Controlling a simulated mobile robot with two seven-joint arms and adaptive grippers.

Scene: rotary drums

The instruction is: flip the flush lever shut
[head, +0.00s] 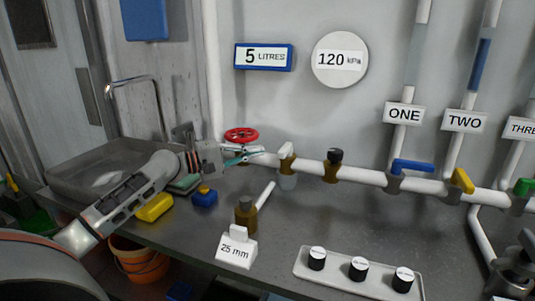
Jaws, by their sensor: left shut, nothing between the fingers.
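My left gripper (250,156) reaches in from the left over the bench, its fingers closed together and empty beside the white pipe. A cream lever (287,149) stands up on a brass valve just to the right of the fingertips, with a small gap showing between them. No label marking the flush lever is readable, so I cannot be sure this is it. A red handwheel (241,134) sits just above the fingers.
Blue (413,167), yellow (462,181) and green (524,187) levers sit along the pipe to the right. A 25 mm block (237,250), a brown bottle (246,214), yellow and blue blocks and a tray (330,277) of black knobs stand on the bench. A sink (75,178) is left.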

